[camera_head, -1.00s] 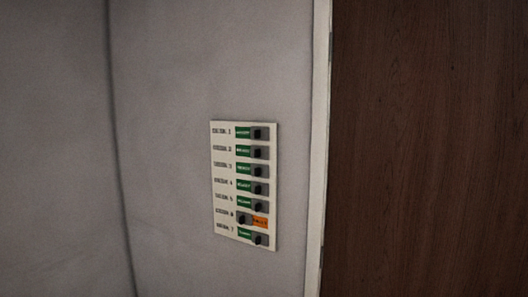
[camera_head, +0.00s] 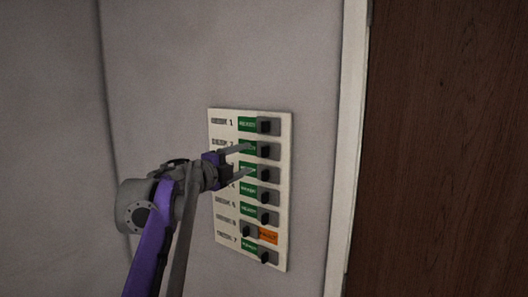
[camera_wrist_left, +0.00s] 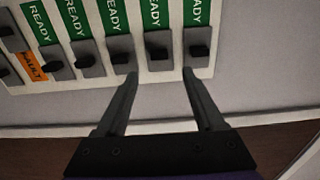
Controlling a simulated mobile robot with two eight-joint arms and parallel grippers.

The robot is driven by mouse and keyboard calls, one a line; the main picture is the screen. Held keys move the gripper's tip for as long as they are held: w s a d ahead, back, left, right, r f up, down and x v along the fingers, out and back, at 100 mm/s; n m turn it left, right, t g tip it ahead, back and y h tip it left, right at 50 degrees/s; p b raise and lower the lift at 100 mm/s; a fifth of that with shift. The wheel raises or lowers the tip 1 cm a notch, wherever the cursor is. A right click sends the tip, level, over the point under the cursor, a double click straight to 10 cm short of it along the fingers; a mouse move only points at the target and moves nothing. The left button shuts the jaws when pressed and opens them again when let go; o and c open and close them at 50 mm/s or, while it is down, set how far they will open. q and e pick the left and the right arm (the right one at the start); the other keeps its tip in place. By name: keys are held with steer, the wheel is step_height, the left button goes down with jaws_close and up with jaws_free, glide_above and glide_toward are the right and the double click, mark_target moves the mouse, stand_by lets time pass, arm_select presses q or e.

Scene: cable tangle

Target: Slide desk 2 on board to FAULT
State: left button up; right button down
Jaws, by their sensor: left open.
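The white board (camera_head: 222,195) hangs on the wall with a column of labelled slider rows. The desk 2 slider (camera_head: 264,151) is a dark knob at the right end of its slot, with a green READY label beside it. In the left wrist view the desk 2 knob (camera_wrist_left: 157,53) lies in line with the gap between the fingers, a little beyond the tips. My left gripper (camera_head: 250,160) is open and empty in front of the board, its fingers partly covering rows 2 and 3. It also shows in the left wrist view (camera_wrist_left: 160,74). My right gripper is not in view.
The desk 1 knob (camera_wrist_left: 197,50) and desk 3 knob (camera_wrist_left: 120,57) sit close on either side. The row 6 knob (camera_head: 245,231) is at the left, with an orange FAULT label (camera_head: 268,237). A white trim (camera_head: 345,160) and brown wood panel (camera_head: 440,150) stand to the right.

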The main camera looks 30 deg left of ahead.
mark_target(263, 153)
arm_select(q)
steer(key=w, duration=0.3)
steer(key=w+p, duration=0.1)
steer(key=w, duration=0.5)
steer(key=shift+d, duration=0.3)
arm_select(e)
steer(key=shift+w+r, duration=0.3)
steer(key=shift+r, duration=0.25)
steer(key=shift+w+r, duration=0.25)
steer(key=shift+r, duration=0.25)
arm_select(q)
steer(key=shift+s, duration=0.1)
jaws_close()
